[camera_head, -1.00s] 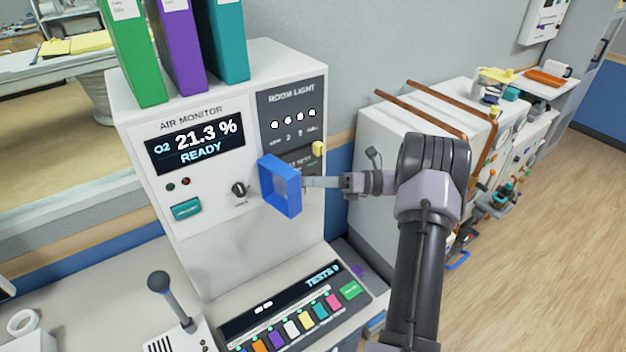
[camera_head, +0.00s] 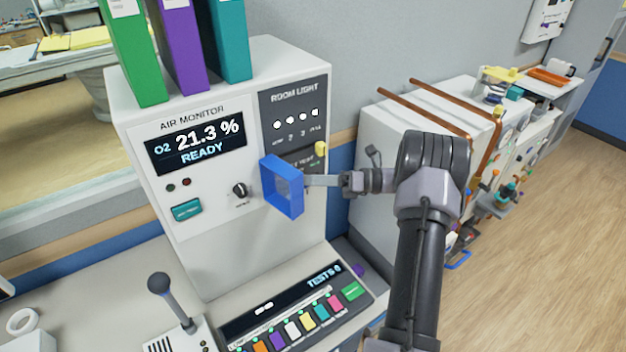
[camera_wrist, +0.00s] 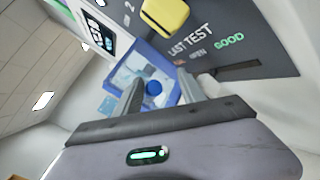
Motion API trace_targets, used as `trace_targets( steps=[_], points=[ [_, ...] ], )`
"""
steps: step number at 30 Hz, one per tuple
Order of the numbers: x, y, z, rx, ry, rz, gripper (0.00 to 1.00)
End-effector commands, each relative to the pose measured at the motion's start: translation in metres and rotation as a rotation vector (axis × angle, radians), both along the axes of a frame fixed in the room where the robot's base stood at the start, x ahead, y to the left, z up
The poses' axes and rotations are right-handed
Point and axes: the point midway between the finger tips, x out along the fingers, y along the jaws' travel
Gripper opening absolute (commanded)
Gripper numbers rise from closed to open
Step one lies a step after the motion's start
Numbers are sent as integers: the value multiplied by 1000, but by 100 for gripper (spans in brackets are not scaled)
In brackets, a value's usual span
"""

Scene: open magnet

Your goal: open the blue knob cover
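The blue cover (camera_head: 283,187), a square box-like frame with a pale see-through middle, stands out from the lower right of the air monitor's front. A black knob (camera_head: 240,190) is on the panel just left of it. My gripper (camera_head: 308,181) is at the cover's right side. In the wrist view, my gripper (camera_wrist: 160,87) has its fingers apart; I cannot tell whether they touch the cover.
A yellow part (camera_head: 320,148) sits on the panel close above my gripper. A sloped console with coloured buttons (camera_head: 292,328) lies below, and a dark lever (camera_head: 172,300) stands at its left. A white cabinet with copper pipes (camera_head: 440,107) is behind my arm. Floor is clear at right.

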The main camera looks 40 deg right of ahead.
Motion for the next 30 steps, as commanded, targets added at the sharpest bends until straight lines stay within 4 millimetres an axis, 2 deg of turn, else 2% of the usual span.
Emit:
trace_targets(
  steps=[12, 16, 20, 30],
  points=[
    [-1, -1, 0, 0, 0, -1, 45],
    [-7, -10, 0, -1, -1, -2, 45],
    [-25, -34, 0, 0, 0, -4, 45],
    [-87, -116, 0, 0, 0, -2, 45]
  ],
)
